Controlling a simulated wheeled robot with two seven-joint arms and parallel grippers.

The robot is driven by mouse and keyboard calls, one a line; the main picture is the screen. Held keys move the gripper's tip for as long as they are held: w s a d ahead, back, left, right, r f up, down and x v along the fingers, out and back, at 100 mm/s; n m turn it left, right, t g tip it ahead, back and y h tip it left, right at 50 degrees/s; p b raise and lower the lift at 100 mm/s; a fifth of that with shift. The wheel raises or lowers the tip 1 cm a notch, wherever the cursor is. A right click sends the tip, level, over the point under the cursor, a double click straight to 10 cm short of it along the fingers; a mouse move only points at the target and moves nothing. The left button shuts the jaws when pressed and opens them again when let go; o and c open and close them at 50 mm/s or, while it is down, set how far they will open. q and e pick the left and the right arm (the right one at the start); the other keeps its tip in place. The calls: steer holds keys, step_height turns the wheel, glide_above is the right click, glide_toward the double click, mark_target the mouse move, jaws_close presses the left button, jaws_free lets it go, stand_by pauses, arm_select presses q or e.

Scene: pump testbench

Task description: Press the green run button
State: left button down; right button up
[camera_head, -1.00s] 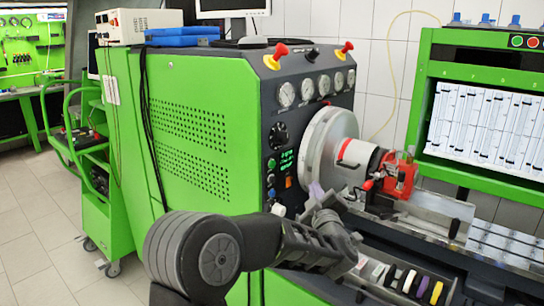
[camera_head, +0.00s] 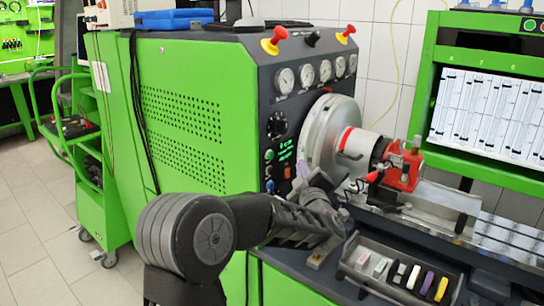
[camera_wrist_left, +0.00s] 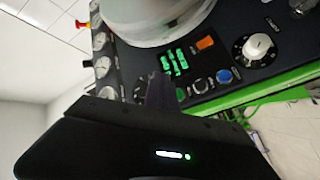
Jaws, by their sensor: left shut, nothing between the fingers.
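The dark control panel on the green testbench carries a column of small round buttons below a black knob. My left gripper (camera_head: 304,169) is shut and empty, in front of the panel and to the right of the button column. It also shows in the left wrist view (camera_wrist_left: 160,90). Contact with the panel cannot be told. My right gripper is out of view.
The large silver chuck (camera_head: 327,132) and the red clamp (camera_head: 402,166) stand close to the right of my gripper. A tray (camera_head: 357,284) of small coloured blocks lies below. Gauges (camera_head: 285,80) and a green readout (camera_wrist_left: 172,62) are on the panel.

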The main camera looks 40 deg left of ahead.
mark_target(270, 155)
arm_select(q)
steer(key=a, duration=0.7)
steer(key=shift+b, duration=0.4)
steer(key=shift+s, duration=0.1)
stand_by(1.5)
steer(key=shift+a+b, duration=0.35)
